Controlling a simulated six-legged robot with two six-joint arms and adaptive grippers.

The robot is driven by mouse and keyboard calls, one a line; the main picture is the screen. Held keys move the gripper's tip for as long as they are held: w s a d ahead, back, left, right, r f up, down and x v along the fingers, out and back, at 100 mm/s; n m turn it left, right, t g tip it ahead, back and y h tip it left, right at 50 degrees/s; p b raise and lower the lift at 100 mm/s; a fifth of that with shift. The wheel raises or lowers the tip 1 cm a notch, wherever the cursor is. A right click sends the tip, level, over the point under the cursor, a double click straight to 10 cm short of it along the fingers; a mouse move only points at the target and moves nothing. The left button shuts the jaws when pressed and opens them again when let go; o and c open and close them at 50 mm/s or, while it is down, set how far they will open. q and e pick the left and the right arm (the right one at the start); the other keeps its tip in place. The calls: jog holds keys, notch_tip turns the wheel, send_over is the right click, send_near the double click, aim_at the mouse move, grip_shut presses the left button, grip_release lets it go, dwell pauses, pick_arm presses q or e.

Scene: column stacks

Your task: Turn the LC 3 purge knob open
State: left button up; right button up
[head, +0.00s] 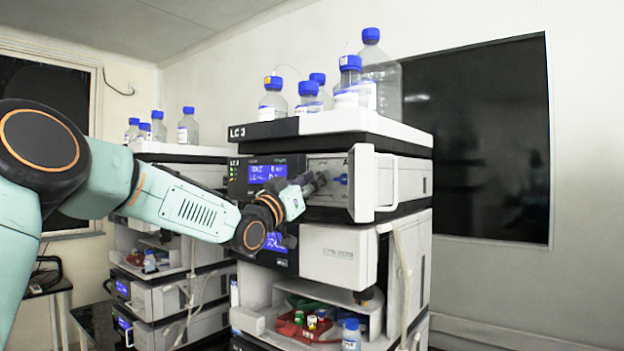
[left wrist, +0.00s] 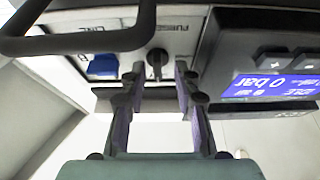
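The LC 3 stack (head: 330,122) stands in the middle of the head view, its label at the upper left front. The purge knob (left wrist: 157,60) is a small dark knob on the pale front panel (head: 327,163), under upside-down lettering in the left wrist view. My left gripper (head: 312,184) reaches the panel from the left. In the left wrist view its fingers (left wrist: 159,72) are open, one on each side of the knob, with gaps visible. Contact cannot be told. In the head view the gripper largely hides the knob. My right gripper is not in view.
A blue part (left wrist: 103,67) sits beside the knob and also shows in the head view (head: 341,179). A pale door with a handle (head: 388,184) stands at the panel's right. A blue display (left wrist: 275,84) is close by. Capped bottles (head: 272,101) stand on top.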

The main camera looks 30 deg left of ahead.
pick_arm(q)
jog(key=shift+s+d, duration=0.1)
jog(key=shift+d, duration=0.1)
jog(key=c, duration=0.4)
jog(key=shift+a, duration=0.15)
grip_shut()
